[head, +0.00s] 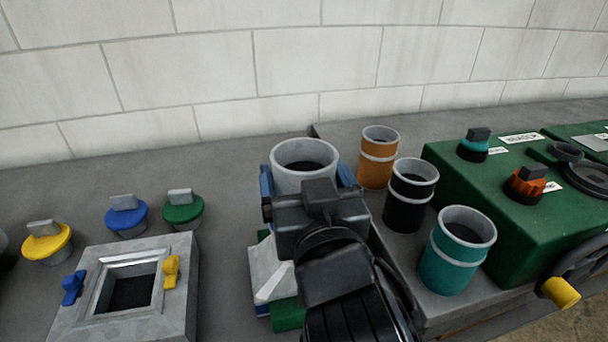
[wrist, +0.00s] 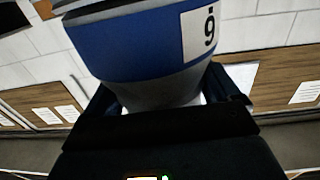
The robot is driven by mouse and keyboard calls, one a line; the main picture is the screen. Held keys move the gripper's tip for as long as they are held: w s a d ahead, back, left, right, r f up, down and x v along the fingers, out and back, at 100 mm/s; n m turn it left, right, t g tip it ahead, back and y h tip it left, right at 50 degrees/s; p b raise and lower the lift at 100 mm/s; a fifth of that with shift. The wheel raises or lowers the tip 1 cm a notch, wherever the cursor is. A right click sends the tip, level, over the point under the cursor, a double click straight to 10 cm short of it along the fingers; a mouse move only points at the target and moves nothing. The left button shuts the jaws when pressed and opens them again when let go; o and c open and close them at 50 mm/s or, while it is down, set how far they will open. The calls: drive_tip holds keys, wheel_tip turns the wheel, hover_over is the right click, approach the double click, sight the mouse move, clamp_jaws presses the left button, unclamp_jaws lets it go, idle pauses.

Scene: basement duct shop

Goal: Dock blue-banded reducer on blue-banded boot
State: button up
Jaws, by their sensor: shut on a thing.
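The blue-banded reducer (head: 298,182) is a round grey piece with an open top, upright or nearly so in the head view. In the wrist view the reducer (wrist: 140,45) shows a wide blue band, a white label with a digit, and a grey lower part narrowing downward. My gripper (head: 308,192) is shut on it, with a dark finger on each side; the gripper (wrist: 165,98) also shows in the wrist view. My wrist hides the reducer's near side and what is under it. I cannot make out a blue-banded boot.
A grey box (head: 70,325) with a square opening and blue and yellow latches stands at left. Yellow, blue (head: 127,214) and green knobs stand behind it. Orange (head: 376,172), black and teal (head: 455,262) cylinders stand right of my gripper, near a green machine (head: 520,225).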

drive_tip(key=shift+f, duration=0.15)
drive_tip(key=o, duration=1.3)
drive_tip(key=shift+o, duration=0.2)
drive_tip(key=shift+s, duration=0.1)
drive_tip(key=b+v, duration=0.2)
drive_tip(key=v, duration=0.8)
drive_tip(key=shift+s, duration=0.4)
